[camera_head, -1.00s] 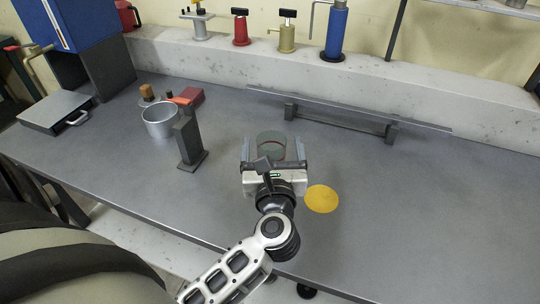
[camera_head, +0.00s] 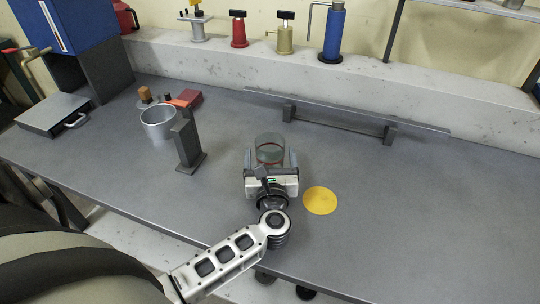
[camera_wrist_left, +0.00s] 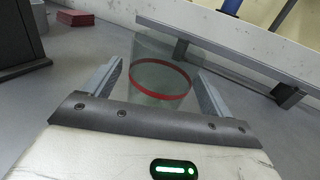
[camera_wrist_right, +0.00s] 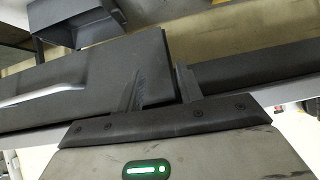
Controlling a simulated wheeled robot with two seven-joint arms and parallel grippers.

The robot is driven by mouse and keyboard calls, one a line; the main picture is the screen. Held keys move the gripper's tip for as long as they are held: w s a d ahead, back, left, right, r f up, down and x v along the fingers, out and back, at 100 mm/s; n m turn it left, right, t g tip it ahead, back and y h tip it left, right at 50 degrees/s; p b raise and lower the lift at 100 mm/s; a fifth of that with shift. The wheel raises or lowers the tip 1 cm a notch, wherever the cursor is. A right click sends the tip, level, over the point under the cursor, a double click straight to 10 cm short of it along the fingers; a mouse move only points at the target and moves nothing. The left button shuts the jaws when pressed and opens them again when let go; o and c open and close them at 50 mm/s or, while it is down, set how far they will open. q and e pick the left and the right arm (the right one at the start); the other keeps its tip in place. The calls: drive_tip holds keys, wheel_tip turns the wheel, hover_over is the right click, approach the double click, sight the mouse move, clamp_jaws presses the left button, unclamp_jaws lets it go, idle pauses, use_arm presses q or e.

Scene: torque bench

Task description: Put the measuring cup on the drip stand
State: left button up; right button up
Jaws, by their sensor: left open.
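The measuring cup (camera_head: 270,148) is a clear vessel with a red band, upright on the grey bench. My left gripper (camera_head: 270,160) is open, its fingers either side of the cup's lower part. In the left wrist view the cup (camera_wrist_left: 160,80) shows between the two fingers, with gaps at the sides. A dark post on a square base (camera_head: 188,145) stands to the left, beside a silver pot (camera_head: 157,122); I cannot tell for sure which thing is the drip stand. My right gripper (camera_wrist_right: 158,82) shows only in its wrist view, fingers apart and seemingly empty.
A yellow disc (camera_head: 320,200) lies right of my left gripper. A long low rail (camera_head: 340,112) stands behind the cup. A red block (camera_head: 187,97) and a grey case (camera_head: 55,112) are further left. The bench's right side is clear.

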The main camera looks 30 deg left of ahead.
use_arm(q)
drive_tip(key=shift+w+a, duration=0.4)
drive_tip(key=shift+w, duration=0.15)
drive_tip(key=c, duration=1.1)
drive_tip(key=shift+c, duration=0.2)
